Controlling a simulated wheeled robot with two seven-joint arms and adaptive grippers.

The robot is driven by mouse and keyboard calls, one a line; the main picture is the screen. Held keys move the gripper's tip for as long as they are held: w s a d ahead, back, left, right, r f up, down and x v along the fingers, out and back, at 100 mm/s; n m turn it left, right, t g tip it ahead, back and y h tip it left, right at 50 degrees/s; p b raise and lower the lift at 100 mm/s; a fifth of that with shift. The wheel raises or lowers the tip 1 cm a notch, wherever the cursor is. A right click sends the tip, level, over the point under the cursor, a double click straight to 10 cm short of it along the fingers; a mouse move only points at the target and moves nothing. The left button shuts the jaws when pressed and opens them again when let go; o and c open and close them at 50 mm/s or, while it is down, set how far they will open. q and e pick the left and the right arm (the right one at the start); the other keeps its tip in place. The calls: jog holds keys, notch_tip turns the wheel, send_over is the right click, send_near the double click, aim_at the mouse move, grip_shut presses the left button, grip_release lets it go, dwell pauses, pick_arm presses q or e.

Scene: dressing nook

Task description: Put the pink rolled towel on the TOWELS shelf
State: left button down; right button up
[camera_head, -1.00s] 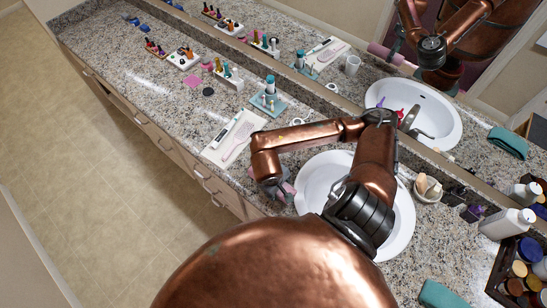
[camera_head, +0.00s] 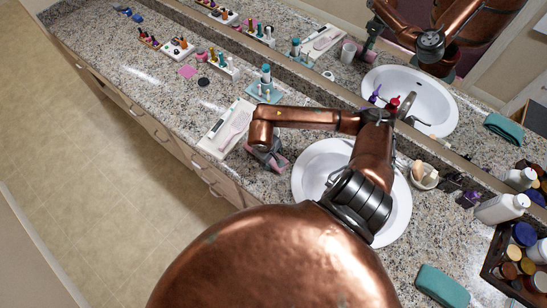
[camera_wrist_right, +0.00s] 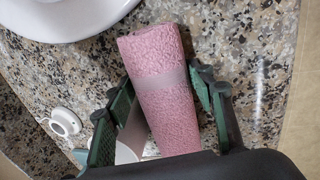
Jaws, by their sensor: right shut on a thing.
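The pink rolled towel (camera_wrist_right: 162,92), with a paler band around it, lies between the green-edged fingers of my right gripper (camera_wrist_right: 158,108) in the right wrist view. The gripper is shut on it. In the head view, my right gripper (camera_head: 266,156) is over the counter just left of the white basin, and a bit of the pink towel (camera_head: 280,163) shows beside it. I cannot tell whether the towel touches the counter. No shelf marked TOWELS shows. My left gripper is not in view.
The white basin (camera_head: 309,182) is beside the gripper. A white tray (camera_head: 217,133) and bottles on a teal tray (camera_head: 276,97) stand near it. A teal folded cloth (camera_head: 442,287) and a dark crate (camera_head: 494,262) of jars are at the right. The mirror runs behind the counter.

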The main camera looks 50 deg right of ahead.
jog(key=shift+f, duration=0.15)
jog(key=o, duration=1.3)
